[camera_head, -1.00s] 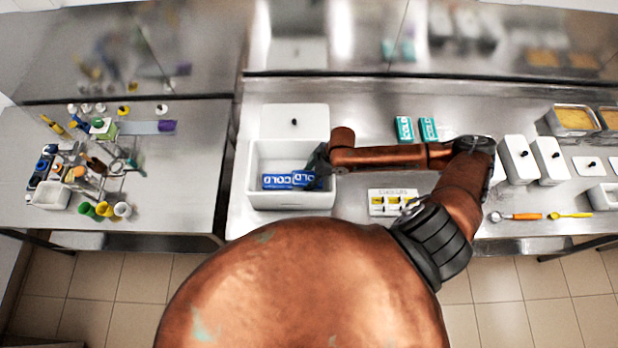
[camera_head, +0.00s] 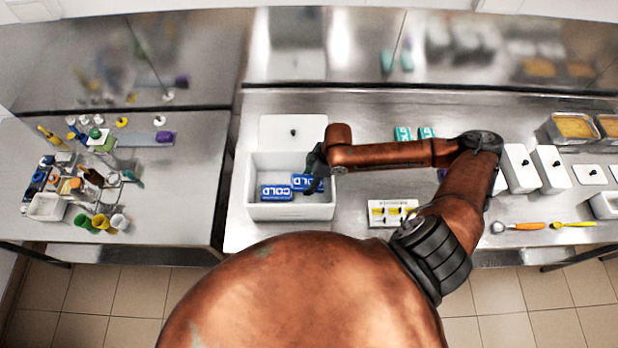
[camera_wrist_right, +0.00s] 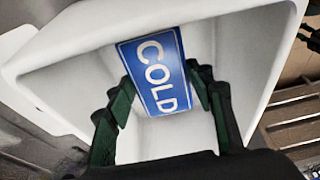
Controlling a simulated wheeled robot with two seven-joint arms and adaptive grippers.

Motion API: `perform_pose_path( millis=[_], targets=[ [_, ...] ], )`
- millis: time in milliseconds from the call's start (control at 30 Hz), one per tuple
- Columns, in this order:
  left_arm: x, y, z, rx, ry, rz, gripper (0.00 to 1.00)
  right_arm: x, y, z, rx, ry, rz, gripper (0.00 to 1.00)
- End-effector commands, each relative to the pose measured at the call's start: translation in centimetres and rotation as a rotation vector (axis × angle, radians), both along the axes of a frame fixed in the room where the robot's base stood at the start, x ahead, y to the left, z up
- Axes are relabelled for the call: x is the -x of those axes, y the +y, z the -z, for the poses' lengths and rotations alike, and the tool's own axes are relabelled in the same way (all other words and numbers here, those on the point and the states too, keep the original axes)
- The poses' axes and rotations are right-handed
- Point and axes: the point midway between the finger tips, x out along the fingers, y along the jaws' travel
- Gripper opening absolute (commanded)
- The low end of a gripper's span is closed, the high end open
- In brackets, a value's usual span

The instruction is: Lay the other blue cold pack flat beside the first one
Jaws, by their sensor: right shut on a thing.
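A white open bin (camera_head: 252,183) stands on the steel counter. The first blue cold pack (camera_head: 276,192) lies in its front left part. My right gripper (camera_head: 314,172) reaches into the bin from the right, shut on the other blue cold pack (camera_head: 306,183). In the right wrist view, this held pack (camera_wrist_right: 156,72) shows its COLD label between the two dark fingers (camera_wrist_right: 160,88), tilted in the picture. I cannot tell whether the held pack touches the bin floor. My left gripper is not in view.
A white lid (camera_head: 293,132) with a dark knob is behind the bin. Teal boxes (camera_head: 414,133) stand behind my right arm. A tray with yellow items (camera_head: 392,212) sits right of the bin. A crowded side table (camera_head: 180,205) is at the left.

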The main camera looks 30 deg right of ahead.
Motion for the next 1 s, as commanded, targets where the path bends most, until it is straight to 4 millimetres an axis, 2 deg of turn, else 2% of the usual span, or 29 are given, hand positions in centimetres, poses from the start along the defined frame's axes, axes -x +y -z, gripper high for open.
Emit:
perform_pose_path(
  millis=[600, 1000],
  targets=[
    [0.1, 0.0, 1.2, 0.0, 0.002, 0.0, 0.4, 0.1, -0.2, 5.8, 0.099, 0.061, 0.002, 0.15],
    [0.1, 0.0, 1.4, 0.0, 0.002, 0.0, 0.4, 0.2, -0.3, 7.0, 0.124, 0.074, 0.004, 0.15]
  ],
)
